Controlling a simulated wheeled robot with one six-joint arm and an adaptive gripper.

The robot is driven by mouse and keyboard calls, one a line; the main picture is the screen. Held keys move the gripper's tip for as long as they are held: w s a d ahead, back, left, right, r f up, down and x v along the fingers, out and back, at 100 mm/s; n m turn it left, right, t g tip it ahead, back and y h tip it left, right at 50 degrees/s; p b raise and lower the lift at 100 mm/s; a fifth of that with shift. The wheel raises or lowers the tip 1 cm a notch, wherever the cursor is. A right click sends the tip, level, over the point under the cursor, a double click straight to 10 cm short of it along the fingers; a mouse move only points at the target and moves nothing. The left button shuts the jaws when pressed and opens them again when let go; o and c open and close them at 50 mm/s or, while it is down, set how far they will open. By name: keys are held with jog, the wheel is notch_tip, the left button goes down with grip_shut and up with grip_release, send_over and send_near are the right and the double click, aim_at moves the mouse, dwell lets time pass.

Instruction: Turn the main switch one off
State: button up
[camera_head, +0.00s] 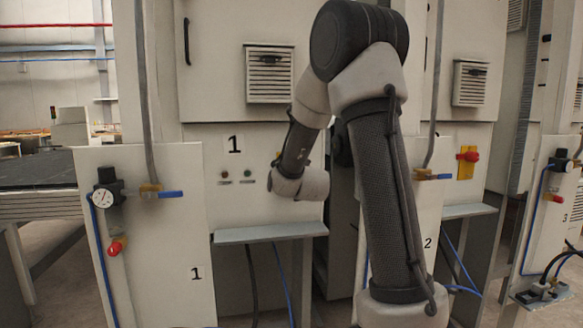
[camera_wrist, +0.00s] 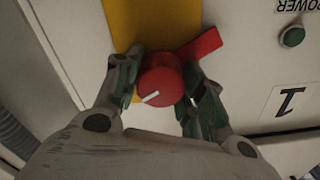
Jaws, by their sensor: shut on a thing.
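The main switch one is a round red knob (camera_wrist: 162,82) on a yellow plate (camera_wrist: 165,22) in the wrist view. It has a white mark on its face, and a red tab (camera_wrist: 200,48) sticks out toward the upper right behind it. My gripper (camera_wrist: 160,70) has one finger on each side of the knob and is shut on it. A label "1" (camera_wrist: 291,101) is upside down to the right. In the head view my wrist reaches the cabinet marked "1" (camera_head: 235,144); the knob and fingers are hidden behind my arm.
A green button (camera_wrist: 292,37) under POWER lettering is close by on the same panel. A grey shelf (camera_head: 270,233) juts out below my wrist. A front panel (camera_head: 180,250) with gauge and valve stands at left. A similar red switch (camera_head: 469,156) is on cabinet two.

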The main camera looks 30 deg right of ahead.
jog(key=n, duration=1.2)
jog(key=shift+a+f, duration=0.1)
dwell(0.6)
jog(key=o, duration=1)
jog(key=v, duration=1.2)
